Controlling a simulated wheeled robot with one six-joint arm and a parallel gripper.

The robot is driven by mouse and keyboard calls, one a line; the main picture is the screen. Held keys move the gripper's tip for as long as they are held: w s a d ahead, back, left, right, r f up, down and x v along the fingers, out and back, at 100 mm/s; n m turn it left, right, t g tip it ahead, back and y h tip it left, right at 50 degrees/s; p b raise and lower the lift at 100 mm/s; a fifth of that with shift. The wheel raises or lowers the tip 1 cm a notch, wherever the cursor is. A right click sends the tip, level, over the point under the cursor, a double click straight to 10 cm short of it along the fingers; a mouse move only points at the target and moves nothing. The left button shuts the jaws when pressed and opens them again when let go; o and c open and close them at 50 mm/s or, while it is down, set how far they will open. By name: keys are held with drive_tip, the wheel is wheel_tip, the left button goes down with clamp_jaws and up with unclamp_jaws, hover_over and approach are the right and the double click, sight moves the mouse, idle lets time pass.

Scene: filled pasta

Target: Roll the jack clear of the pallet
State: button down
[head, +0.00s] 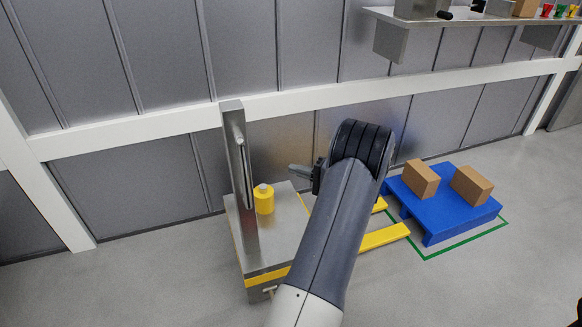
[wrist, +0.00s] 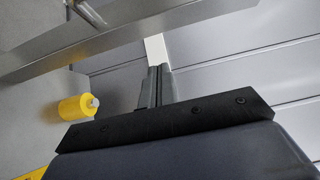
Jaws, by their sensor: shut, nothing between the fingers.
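The jack (head: 281,240) is a grey box-shaped body with yellow trim, a tall steel post (head: 238,180) and two yellow forks (head: 385,237). The forks point right toward the blue pallet (head: 447,213), and their visible tips appear to end just short of its left side. A slim bar (head: 245,160) runs along the post. My gripper (head: 300,172) is over the jack's body, right of the post, shut and empty. In the wrist view its fingers (wrist: 155,85) are together, with the post (wrist: 120,38) beyond. My arm hides part of the jack and the fork roots.
A yellow cylinder (head: 264,200) with a grey top stands on the jack; it also shows in the wrist view (wrist: 77,107). Two cardboard boxes (head: 421,179) (head: 471,186) sit on the pallet. A green floor line (head: 465,243) borders it. A wall shelf (head: 460,20) is above. Front floor is clear.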

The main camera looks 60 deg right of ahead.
drive_tip(key=w+a, duration=0.4)
drive_tip(key=w, duration=0.6)
drive_tip(key=shift+w+a+b, duration=0.15)
drive_tip(key=shift+w+b, duration=0.05)
drive_tip(key=shift+b, duration=0.15)
drive_tip(key=shift+a, duration=0.1)
drive_tip(key=shift+w+a+b, duration=0.5)
drive_tip(key=shift+a+b, duration=0.1)
drive_tip(key=shift+b, duration=0.25)
